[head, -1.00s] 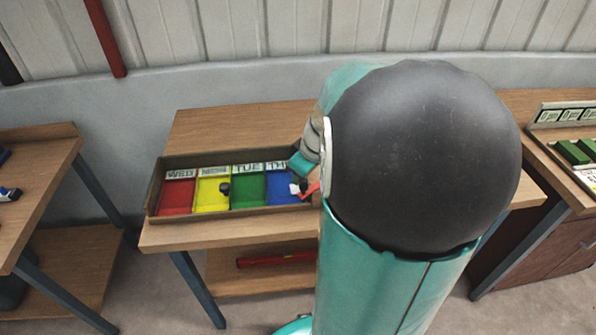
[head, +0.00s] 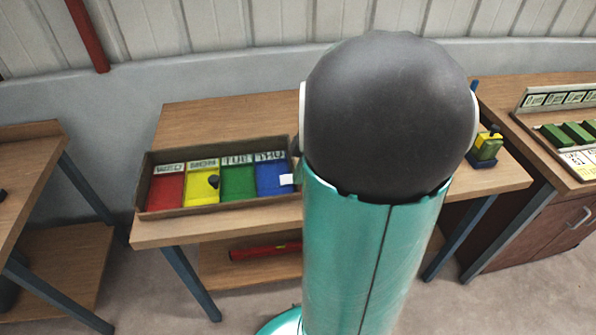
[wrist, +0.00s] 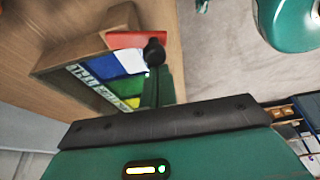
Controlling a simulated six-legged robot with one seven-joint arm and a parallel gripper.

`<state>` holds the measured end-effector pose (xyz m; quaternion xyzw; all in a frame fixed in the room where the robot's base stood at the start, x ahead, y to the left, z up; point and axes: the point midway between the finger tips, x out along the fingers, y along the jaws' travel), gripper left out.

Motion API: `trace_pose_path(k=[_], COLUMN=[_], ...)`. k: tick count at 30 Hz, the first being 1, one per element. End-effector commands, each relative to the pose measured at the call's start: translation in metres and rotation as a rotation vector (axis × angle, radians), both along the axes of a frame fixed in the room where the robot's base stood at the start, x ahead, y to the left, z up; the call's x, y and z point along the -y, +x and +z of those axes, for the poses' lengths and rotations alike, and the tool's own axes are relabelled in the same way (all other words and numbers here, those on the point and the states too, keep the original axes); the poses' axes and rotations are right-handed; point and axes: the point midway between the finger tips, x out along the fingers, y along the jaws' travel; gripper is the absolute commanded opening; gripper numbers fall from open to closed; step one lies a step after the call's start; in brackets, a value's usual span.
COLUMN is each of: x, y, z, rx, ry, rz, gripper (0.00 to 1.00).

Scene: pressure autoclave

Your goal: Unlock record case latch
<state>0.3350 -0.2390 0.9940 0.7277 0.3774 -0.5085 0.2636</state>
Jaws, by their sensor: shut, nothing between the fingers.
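The record case (head: 218,204) is a shallow brown tray on the middle table, with red, yellow, green and blue sections and day labels. A white piece (head: 287,179) sits at the blue section's right end. In the wrist view a red bar (wrist: 130,39) lies along that end, with a dark round end (wrist: 154,50) beside it; I cannot tell if this is the latch knob or my fingertip. My gripper (wrist: 152,84) looks shut and empty, close to this end. My arm hides it in the head view.
A red tool (head: 262,252) lies on the lower shelf. The tabletop behind the case (head: 225,120) is clear. Another table with green blocks (head: 570,134) is at the right.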

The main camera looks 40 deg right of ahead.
Motion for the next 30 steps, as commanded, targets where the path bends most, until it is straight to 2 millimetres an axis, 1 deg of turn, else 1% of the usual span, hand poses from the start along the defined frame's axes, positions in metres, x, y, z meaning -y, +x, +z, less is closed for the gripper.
trace_pose_path(k=[16, 25, 30], x=[0.014, 0.012, 0.003], y=[0.01, 0.011, 0.022], z=[0.0, 0.0, 0.002], rx=[0.0, 0.001, 0.0], ry=[-0.001, -0.001, -0.001], rz=[-0.004, -0.003, -0.001], gripper=[0.0, 0.0, 0.0])
